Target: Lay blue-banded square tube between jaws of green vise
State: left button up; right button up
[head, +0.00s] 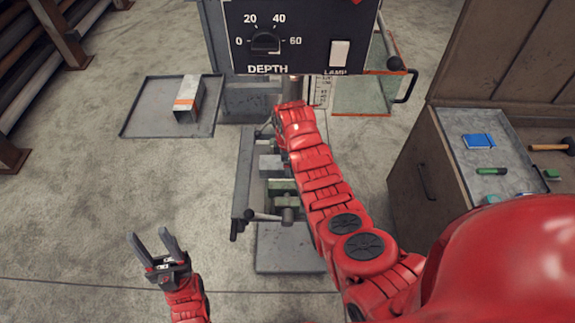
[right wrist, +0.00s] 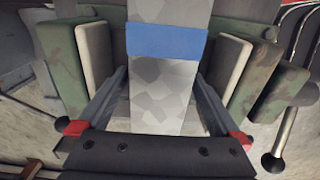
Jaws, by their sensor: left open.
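The blue-banded square tube (right wrist: 165,75) is pale grey with a blue band and shows in the right wrist view. It lies between the fingers of my right gripper (right wrist: 164,78), whose tips appear to meet its two sides. The green vise (head: 282,188) stands below the machine; its jaws show in the right wrist view (right wrist: 70,65) on both sides of the tube, with gaps. I cannot tell whether the tube rests on the vise. My left gripper (head: 154,242) is open and empty over the floor.
A drill press panel (head: 300,35) with a depth dial hangs above the vise. An orange-banded square tube (head: 189,98) sits on a dark tray (head: 146,107) at the left. A cabinet (head: 430,182) with small tools stands at the right.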

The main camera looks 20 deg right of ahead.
jog(key=shift+r, duration=0.1)
jog(key=shift+r+b, duration=0.3)
jog(key=shift+r, duration=0.05)
notch_tip(320, 180, up, 6)
jog(key=shift+f+b, duration=0.15)
jog(key=shift+b, duration=0.45)
jog(key=shift+r, duration=0.5)
